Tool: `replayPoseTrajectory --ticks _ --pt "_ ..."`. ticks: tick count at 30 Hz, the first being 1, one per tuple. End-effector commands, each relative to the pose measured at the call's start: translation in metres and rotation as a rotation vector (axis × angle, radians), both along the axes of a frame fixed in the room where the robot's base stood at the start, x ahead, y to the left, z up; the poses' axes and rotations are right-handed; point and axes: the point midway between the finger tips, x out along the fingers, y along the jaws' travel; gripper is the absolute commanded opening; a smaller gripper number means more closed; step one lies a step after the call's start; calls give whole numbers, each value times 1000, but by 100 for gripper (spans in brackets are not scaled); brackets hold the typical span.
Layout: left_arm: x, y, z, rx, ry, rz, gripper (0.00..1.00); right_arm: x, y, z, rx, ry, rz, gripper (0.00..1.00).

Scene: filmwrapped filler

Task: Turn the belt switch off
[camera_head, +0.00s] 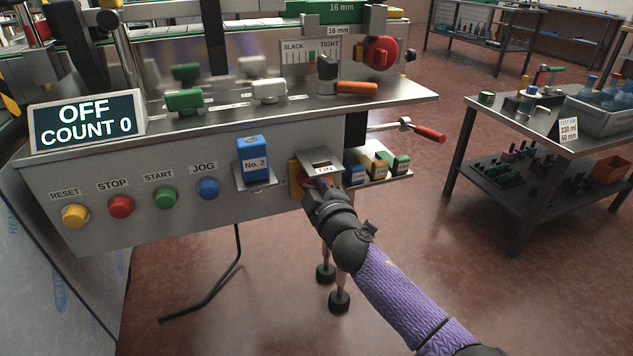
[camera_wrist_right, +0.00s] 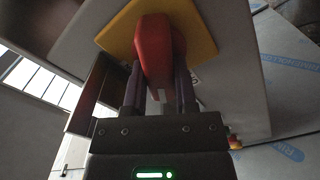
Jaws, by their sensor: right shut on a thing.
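The belt switch is a red handle (camera_wrist_right: 153,45) on a yellow plate (camera_wrist_right: 203,42), seen close up in the right wrist view. In the head view the yellow plate (camera_head: 294,178) shows at the right end of the machine's front panel, by an "ON" label (camera_head: 324,169). My right gripper (camera_head: 320,190) covers most of the switch there. In the right wrist view its two dark fingers (camera_wrist_right: 158,90) are shut on the red handle. The display (camera_head: 87,121) reads "OFF" and "COUNT 0". My left gripper is not in view.
Reset, stop, start and jog buttons (camera_head: 208,188) line the panel to the left. A blue "No. 2" box (camera_head: 252,158) stands on a small ledge near the switch. A lever with a red grip (camera_head: 428,134) sticks out at the right. Open floor separates the machine from the side table (camera_head: 480,107).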

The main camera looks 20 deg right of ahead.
Motion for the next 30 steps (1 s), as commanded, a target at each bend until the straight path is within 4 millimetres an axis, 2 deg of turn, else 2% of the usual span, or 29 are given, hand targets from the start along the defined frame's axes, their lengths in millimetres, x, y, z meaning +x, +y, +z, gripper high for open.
replayPoseTrajectory --ticks 6,15,30 --pt "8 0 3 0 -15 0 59 0 1 -1 -190 -5 2 0" --pt "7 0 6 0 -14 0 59 0 2 -3 -401 -12 2 0" --pt "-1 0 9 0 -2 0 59 0 2 -5 -538 -17 3 0"
